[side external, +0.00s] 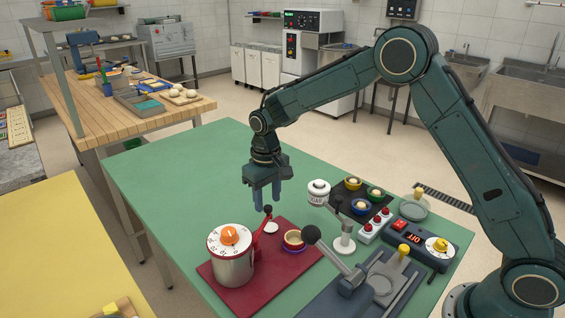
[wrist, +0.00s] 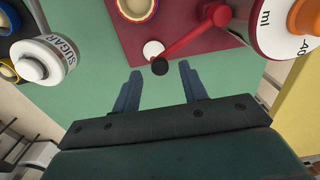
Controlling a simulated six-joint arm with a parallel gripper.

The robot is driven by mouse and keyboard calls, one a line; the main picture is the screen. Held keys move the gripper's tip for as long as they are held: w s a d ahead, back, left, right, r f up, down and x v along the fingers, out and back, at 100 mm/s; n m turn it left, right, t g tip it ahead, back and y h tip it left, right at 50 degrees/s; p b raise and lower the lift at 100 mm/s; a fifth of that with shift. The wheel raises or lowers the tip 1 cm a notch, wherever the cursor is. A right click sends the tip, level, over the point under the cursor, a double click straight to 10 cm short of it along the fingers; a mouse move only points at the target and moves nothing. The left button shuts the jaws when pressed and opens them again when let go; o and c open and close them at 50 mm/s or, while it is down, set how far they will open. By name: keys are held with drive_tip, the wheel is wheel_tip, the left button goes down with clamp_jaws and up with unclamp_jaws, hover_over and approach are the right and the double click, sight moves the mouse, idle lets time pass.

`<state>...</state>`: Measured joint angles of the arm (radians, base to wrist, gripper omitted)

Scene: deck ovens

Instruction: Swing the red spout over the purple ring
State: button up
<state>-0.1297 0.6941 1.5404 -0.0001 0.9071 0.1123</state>
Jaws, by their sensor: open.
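The purple ring (side external: 294,251) lies around the base of a tan cup (side external: 293,238) on the red board, right of the spout. My gripper (side external: 268,206) is open and points down above the knob end. In the wrist view the knob appears between the fingertips (wrist: 158,74); the exact height gap is hard to tell.
The pot (side external: 232,265) with an orange-knobbed dial stands on the red board (side external: 268,279). A white sugar jar (side external: 318,192), a grey lever device (side external: 346,272), a dark tray of small bowls (side external: 374,212) and a control box (side external: 416,243) crowd the right. Green table left is clear.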

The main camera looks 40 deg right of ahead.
drive_tip(key=shift+f, duration=0.95)
clamp_jaws()
